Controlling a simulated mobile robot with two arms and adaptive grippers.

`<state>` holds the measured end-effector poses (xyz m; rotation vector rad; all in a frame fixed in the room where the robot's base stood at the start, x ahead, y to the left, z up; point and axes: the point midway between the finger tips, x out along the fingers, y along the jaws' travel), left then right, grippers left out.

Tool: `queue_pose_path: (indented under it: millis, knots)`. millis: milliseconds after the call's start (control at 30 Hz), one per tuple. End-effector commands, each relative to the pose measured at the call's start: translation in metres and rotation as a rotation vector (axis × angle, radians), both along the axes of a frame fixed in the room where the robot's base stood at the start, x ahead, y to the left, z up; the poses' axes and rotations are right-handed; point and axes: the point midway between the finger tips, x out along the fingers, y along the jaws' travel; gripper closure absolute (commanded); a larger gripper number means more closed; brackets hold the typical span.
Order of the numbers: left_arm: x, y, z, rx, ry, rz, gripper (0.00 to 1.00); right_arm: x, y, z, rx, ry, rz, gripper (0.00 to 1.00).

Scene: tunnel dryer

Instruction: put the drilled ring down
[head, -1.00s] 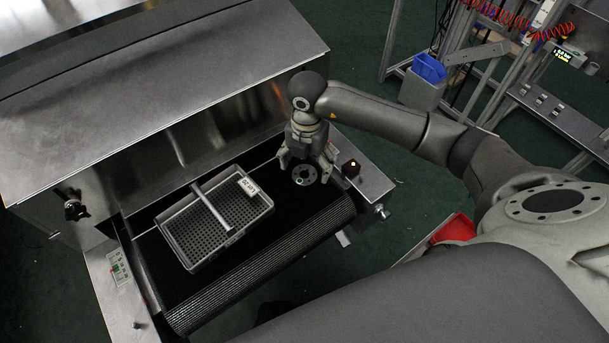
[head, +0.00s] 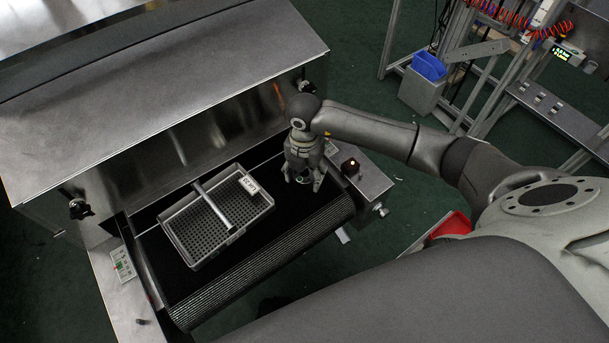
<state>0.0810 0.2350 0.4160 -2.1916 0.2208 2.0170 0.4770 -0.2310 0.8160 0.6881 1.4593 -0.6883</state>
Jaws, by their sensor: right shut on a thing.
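My right gripper (head: 302,182) is over the right part of the black conveyor belt (head: 262,258), in front of the dryer opening. It points down and is shut on the drilled ring (head: 304,179). Only a small part of the ring shows between the fingers; the rest is hidden by the gripper. I cannot tell whether the ring touches the belt. My left gripper is not in view.
A grey perforated basket (head: 190,260) with a cross handle and a white label stands on the belt to the left. A small box with a lit button (head: 350,166) is close to the gripper's right. Bare belt lies in front of the gripper.

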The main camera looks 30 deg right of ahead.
Motion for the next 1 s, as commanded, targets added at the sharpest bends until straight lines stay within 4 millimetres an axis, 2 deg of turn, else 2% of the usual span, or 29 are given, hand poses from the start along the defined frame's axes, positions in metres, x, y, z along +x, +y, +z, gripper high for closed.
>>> queue_pose_path:
  millis: [33,233,667,867,1000]
  knots:
    - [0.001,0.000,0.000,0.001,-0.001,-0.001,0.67,0.000,0.000,0.000,-0.001,-0.001,0.000,0.75]
    - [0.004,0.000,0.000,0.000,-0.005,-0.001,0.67,0.000,-0.001,0.000,-0.001,-0.001,-0.001,1.00]
    - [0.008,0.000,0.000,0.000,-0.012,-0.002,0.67,0.002,0.000,0.009,0.002,-0.007,-0.001,1.00]
    - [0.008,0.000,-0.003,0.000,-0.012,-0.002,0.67,0.003,0.000,0.034,0.001,-0.009,0.000,1.00]
    - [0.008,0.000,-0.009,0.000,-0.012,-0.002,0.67,-0.005,0.020,0.056,0.005,-0.010,0.005,1.00]
